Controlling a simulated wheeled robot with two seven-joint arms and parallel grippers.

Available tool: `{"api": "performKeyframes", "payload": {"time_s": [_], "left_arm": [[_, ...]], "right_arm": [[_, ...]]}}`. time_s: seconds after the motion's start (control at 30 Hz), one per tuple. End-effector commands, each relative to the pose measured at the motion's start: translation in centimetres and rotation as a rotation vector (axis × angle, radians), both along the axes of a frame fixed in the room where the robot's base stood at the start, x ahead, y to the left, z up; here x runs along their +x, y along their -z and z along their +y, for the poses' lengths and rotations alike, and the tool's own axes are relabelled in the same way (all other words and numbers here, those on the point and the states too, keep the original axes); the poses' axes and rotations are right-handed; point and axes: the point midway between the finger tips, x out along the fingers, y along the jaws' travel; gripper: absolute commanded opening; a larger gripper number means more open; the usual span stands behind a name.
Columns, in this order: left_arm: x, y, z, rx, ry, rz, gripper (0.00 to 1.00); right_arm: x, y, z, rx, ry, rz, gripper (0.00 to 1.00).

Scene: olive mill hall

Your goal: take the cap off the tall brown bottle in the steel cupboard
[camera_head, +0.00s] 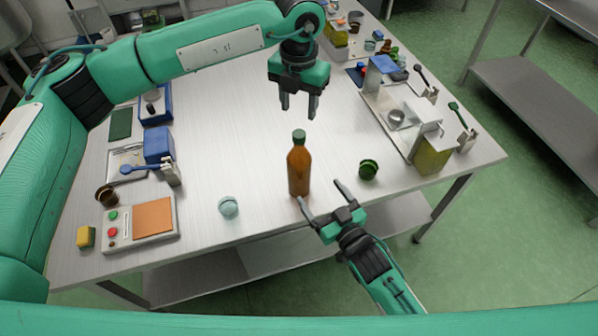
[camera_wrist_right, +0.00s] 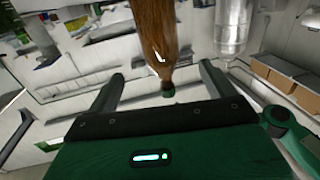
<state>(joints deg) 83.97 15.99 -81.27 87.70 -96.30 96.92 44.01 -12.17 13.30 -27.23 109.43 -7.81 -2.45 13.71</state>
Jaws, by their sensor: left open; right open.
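The tall brown bottle (camera_head: 299,172) stands upright on a steel table, not in a cupboard. Its green cap (camera_head: 299,136) is on its neck. My left gripper (camera_head: 299,108) is open and empty, pointing down above the cap with a gap between. My right gripper (camera_head: 320,192) is open at the table's front edge, close to the bottle's lower front right. In the right wrist view the bottle (camera_wrist_right: 155,30) appears inverted, cap (camera_wrist_right: 168,94) downward, between the open fingers as seen from there. Whether a finger touches it I cannot tell.
A green cup-like piece (camera_head: 368,169) stands right of the bottle and a pale glass piece (camera_head: 229,207) left. A button box (camera_head: 140,222) is at the front left. A steel stand (camera_head: 405,125) with a yellow-green container (camera_head: 433,155) is at right. The table (camera_head: 225,130) is clear behind the bottle.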

Motion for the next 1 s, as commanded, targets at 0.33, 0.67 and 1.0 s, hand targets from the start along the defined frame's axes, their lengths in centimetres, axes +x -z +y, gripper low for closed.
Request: {"api": "performKeyframes", "payload": {"time_s": [0.33, 0.67, 1.0], "left_arm": [[0.0, 0.0, 0.0, -0.001, 0.001, 0.002, 0.47], [-0.1, 0.1, -0.1, -0.002, 0.002, 0.002, 0.47], [-0.1, 0.1, -0.1, -0.003, 0.002, 0.003, 0.47]], "right_arm": [[4.5, -0.1, 2.5, 0.001, 0.000, 0.000, 0.86], [9.7, -0.1, 5.5, 0.000, -0.001, 0.000, 0.86], [11.8, 0.0, 6.7, 0.000, -0.001, 0.001, 0.86]]}}
